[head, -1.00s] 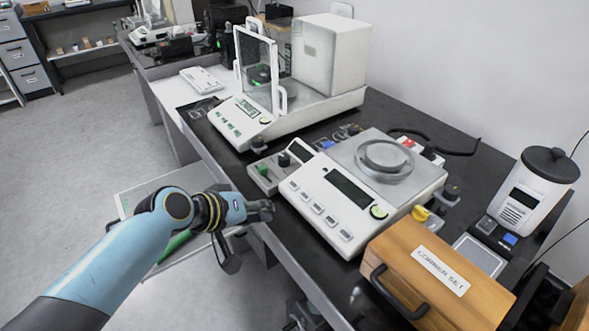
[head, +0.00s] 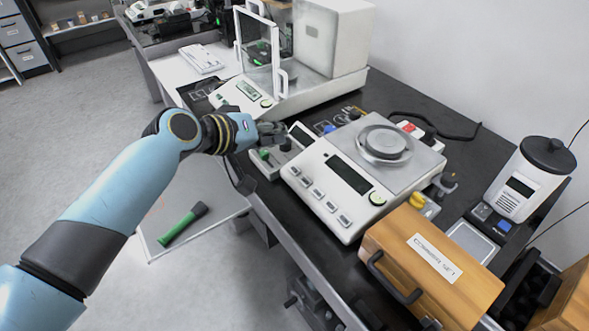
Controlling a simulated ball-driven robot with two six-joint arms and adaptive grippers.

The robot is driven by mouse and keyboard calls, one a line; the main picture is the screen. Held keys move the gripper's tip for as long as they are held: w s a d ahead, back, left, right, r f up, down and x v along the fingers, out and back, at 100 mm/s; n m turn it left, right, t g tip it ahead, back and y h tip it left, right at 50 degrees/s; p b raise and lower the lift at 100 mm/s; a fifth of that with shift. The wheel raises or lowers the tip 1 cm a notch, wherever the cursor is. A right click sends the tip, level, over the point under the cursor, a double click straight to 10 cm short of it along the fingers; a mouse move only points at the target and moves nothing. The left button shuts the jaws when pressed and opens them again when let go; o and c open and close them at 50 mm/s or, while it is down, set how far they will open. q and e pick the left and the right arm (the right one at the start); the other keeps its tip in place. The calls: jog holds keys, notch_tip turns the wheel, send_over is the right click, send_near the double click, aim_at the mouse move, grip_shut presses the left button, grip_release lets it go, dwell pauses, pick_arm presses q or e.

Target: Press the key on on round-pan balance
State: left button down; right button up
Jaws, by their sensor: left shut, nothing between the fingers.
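The round-pan balance (head: 322,203) is white, with a round steel pan (head: 384,143) and a dark, blank-looking display (head: 349,174). A row of several grey keys (head: 318,192) runs along its front edge. A round green-marked key (head: 377,198) sits by the right end of the display. The key labels are too small to read. My left gripper (head: 276,132) is shut and empty, above the far-left corner of the balance and apart from the keys. My right gripper is not in view.
A balance with a glass draft shield (head: 262,55) stands behind on the left. A small grey unit with green and black knobs (head: 266,160) lies beneath my gripper. A white canister (head: 530,180) is farther right.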

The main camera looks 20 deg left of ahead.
pick_arm(q)
jog(key=b, duration=0.7)
send_over(295, 171)
jog(key=a, duration=0.2)
jog(key=f, duration=0.7)
jog(key=shift+s+f, duration=0.15)
jog(key=shift+s, duration=0.25)
jog(key=shift+w+d+f+b, duration=0.1)
jog(key=shift+w+f+b, duration=0.15)
jog(key=shift+f, duration=0.2)
jog(key=shift+s, duration=0.1)
jog(key=shift+d+f+b, duration=0.1)
jog(key=shift+f+b, duration=0.3)
jog(key=shift+w+f+b, duration=0.2)
jog(key=shift+f+b, duration=0.1)
jog(key=shift+f, duration=0.05)
jog(key=shift+s+r+p, duration=0.2)
jog(key=shift+r+p, duration=0.6)
